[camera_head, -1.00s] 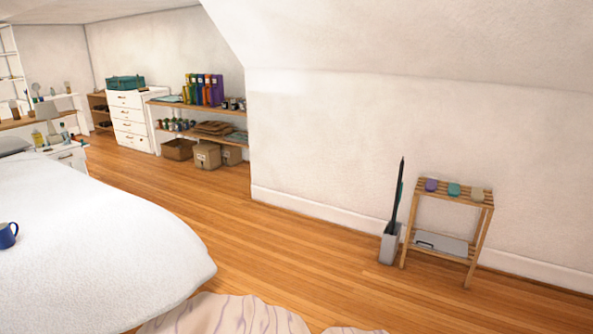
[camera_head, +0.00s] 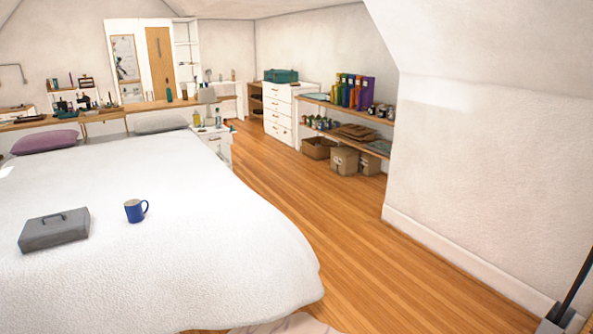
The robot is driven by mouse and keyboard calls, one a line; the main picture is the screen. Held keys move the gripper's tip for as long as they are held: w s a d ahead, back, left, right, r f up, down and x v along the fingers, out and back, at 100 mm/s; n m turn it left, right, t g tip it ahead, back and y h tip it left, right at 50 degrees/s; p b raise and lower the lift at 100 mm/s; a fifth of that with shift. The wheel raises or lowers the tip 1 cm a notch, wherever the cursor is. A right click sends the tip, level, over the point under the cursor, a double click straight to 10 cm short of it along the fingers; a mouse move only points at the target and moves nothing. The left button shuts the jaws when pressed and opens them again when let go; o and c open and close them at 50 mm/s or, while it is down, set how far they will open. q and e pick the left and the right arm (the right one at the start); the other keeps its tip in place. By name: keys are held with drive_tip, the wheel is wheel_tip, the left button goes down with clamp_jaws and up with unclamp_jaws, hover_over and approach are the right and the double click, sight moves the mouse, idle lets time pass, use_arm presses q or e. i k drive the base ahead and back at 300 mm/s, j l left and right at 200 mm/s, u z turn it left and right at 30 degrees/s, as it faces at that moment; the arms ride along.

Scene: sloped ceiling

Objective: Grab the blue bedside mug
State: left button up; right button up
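A blue mug (camera_head: 134,211) stands upright on the white bed (camera_head: 200,260), left of the picture's middle. Its handle points to the right. A grey box with a handle on its lid (camera_head: 54,231) lies on the bed just left of the mug, apart from it. Neither of my grippers shows in the head view.
A white bedside table (camera_head: 216,141) with small items stands beyond the bed's far right corner. Open wood floor (camera_head: 345,270) runs along the bed's right side. Low shelves with boxes (camera_head: 345,160) line the sloped wall. A pale rug (camera_head: 285,325) lies at the bed's foot.

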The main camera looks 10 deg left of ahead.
sight(138, 209)
drive_tip(key=i+j+u, duration=0.1)
drive_tip(key=i+u, duration=0.85)
drive_tip(key=u, duration=0.15)
drive_tip(key=i+j+u, duration=0.1)
drive_tip(key=i+u, duration=0.25)
drive_tip(key=i, duration=0.3)
drive_tip(key=i+u, duration=0.35)
drive_tip(key=i, duration=0.25)
